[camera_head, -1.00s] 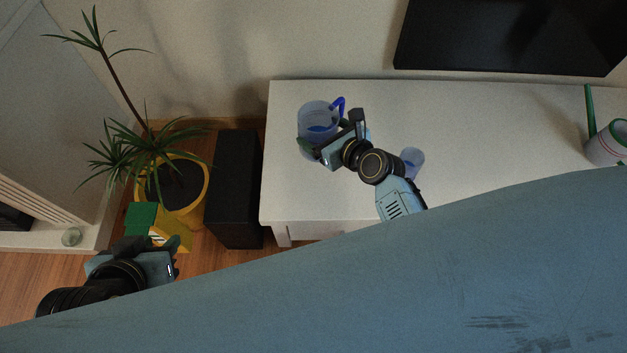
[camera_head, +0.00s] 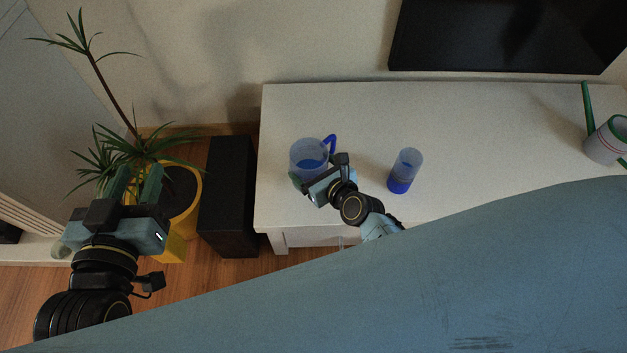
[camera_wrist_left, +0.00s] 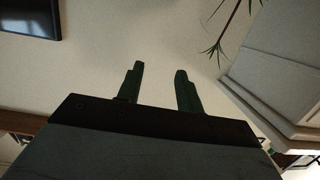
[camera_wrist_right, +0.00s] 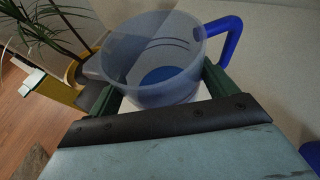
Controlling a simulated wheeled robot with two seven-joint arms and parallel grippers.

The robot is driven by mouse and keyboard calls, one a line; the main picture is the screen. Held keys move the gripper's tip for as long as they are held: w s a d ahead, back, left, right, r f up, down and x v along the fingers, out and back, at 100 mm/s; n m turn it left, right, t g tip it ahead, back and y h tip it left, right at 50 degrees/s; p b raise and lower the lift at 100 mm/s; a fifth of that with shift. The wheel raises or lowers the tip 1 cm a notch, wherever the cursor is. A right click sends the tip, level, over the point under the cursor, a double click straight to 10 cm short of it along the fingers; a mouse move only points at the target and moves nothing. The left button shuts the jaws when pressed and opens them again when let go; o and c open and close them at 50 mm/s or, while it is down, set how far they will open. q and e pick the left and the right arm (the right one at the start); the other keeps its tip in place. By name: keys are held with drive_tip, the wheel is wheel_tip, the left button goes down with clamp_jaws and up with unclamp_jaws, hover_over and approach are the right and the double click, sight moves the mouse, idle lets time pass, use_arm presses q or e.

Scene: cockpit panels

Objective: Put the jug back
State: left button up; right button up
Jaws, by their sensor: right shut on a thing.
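The jug (camera_head: 309,153) is clear and bluish with a blue handle and some blue at its bottom. It is upright at the left end of the white cabinet top (camera_head: 480,120). My right gripper (camera_head: 302,180) is shut on it, and the right wrist view shows the fingers on either side of the jug (camera_wrist_right: 160,50). I cannot tell whether its base touches the top. My left gripper (camera_head: 138,183) is raised at the left, in front of the plant. In the left wrist view its fingers (camera_wrist_left: 158,85) stand apart with nothing between them.
A clear cup with blue liquid (camera_head: 404,171) stands right of the jug. A white and green can (camera_head: 606,142) is at the far right, and a dark screen (camera_head: 510,35) is behind. A black speaker (camera_head: 229,195) and a yellow-potted plant (camera_head: 187,200) stand left. The middle of the top is clear.

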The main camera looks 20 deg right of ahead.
drive_tip(key=shift+f+b, duration=0.45)
drive_tip(key=shift+f, duration=0.55)
wheel_tip(320, 180, down, 3)
drive_tip(key=shift+r+b, duration=0.15)
drive_tip(key=shift+b, duration=1.05)
use_arm(q)
wheel_tip(320, 180, up, 11)
drive_tip(key=s+d+t+h, duration=0.1)
drive_tip(key=s+t+h, duration=0.1)
drive_tip(key=t, duration=0.6)
drive_tip(key=shift+s+r+t+h, duration=0.15)
drive_tip(key=shift+s+t+h, duration=0.15)
drive_tip(key=shift+h, duration=0.2)
use_arm(e)
drive_tip(key=shift+f, duration=0.25)
drive_tip(key=shift+f+b, duration=0.2)
drive_tip(key=shift+b, duration=0.15)
drive_tip(key=o, duration=1.2)
use_arm(q)
drive_tip(key=shift+s+r, duration=0.1)
drive_tip(key=shift+r, duration=0.05)
